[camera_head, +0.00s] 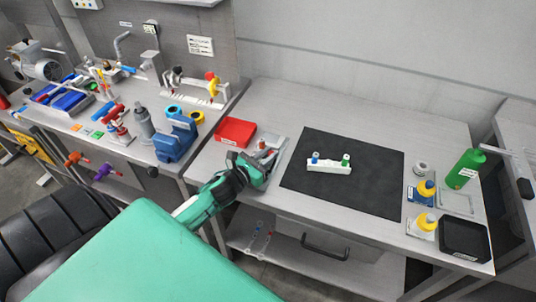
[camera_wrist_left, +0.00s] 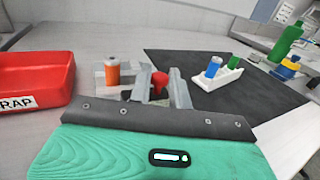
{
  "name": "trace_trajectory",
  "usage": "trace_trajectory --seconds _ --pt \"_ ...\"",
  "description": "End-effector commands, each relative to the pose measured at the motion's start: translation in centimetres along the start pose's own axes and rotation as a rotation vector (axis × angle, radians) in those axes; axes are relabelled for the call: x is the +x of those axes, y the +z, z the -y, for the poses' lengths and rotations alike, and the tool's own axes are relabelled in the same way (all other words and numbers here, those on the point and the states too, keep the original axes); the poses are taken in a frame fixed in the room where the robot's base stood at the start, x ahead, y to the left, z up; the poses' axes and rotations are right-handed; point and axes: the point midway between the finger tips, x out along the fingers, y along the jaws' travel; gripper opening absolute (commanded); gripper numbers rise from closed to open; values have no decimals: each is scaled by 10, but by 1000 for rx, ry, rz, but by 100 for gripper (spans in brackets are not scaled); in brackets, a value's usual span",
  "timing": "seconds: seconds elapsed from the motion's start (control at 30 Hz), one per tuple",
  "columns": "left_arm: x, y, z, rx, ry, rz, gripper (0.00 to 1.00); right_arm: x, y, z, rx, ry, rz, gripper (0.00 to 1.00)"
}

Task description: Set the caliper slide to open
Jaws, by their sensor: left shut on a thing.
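The caliper appears to be the small grey metal fixture (camera_head: 267,143) on the bench, between the red bin and the black mat. In the left wrist view its grey plate carries an orange cylinder (camera_wrist_left: 112,73) with a pale top and a red knob (camera_wrist_left: 160,80). My left gripper (camera_head: 264,166) reaches over the fixture from the front. In the left wrist view its two grey fingers (camera_wrist_left: 161,92) stand on either side of the red knob and are shut on it. The fingers and wrist hide much of the fixture, and the slide's position cannot be read. My right gripper is not in view.
A red bin (camera_head: 235,131) stands left of the fixture. Right of it lies a black mat (camera_head: 375,180) with a white holder (camera_head: 329,166) carrying blue and green pieces. A green bottle (camera_head: 465,168), yellow-topped bottles and a black tray (camera_head: 465,239) stand at the right.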

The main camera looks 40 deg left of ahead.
Motion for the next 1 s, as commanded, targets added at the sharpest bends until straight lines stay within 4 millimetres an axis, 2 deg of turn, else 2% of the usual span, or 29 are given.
trace_trajectory --seconds 0.23,0.53,0.57,0.67,1.0 --pt "-26 -2 11 -1 0 -3 0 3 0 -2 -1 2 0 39" --pt "-29 -2 13 -2 -2 -2 0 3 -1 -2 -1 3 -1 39" --pt "-29 -2 13 -2 -2 -3 21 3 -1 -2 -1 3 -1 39" --pt "-29 -2 13 -2 -1 -2 39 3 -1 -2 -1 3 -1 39" --pt "-31 -1 12 0 0 -1 39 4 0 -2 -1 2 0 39"
